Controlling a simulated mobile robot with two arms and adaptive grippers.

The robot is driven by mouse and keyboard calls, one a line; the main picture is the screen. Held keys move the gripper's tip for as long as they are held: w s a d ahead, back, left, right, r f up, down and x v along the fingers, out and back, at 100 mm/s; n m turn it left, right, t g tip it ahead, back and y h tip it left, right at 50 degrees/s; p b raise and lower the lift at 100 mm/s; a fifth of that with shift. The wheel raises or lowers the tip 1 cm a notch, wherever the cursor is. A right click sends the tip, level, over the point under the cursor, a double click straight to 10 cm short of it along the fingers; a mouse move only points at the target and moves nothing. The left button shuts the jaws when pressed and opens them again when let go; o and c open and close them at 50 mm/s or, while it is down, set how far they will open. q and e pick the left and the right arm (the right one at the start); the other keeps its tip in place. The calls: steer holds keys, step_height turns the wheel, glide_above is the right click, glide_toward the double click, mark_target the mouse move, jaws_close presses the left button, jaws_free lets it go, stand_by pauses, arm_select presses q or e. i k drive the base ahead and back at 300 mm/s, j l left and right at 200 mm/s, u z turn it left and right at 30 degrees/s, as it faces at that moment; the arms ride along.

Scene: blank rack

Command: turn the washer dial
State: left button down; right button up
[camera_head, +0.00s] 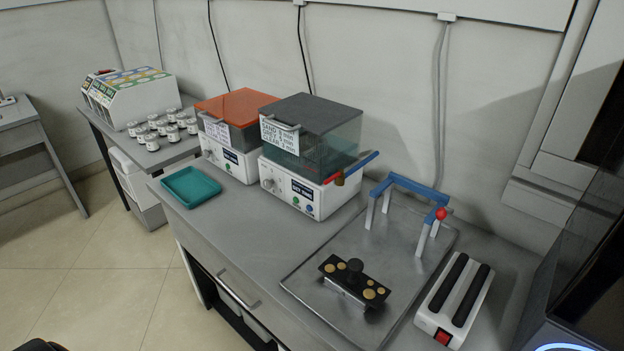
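Two white box machines stand side by side at the back of the grey bench. The nearer machine (318,201) has a clear box with a dark grey lid (311,111), a round dial (268,184) at the left of its front, and green and blue buttons. The farther machine (228,158) has an orange lid (236,105) and a similar small dial (208,153). Both lids look shut. I cannot tell from the labels which one is the washer. Neither gripper shows in the head view, and nothing touches the dials.
A teal tray (191,187) lies left of the machines. A metal tray (330,290) holds a black plate with gold discs (353,279) and a blue-topped stand (411,190). A white device with black rollers (455,301) is at right. Small jars (152,143) stand on the far left table.

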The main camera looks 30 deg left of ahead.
mark_target(266, 183)
steer(key=j+z, duration=0.25)
steer(key=j, duration=0.35)
steer(key=j+z, duration=0.25)
steer(key=j, duration=0.3)
steer(key=k+j+z, duration=0.1)
steer(key=j+z, duration=0.15)
steer(key=j, duration=0.35)
steer(key=k+j+z, duration=0.15)
steer(key=j+z, duration=0.15)
steer(key=j, duration=0.25)
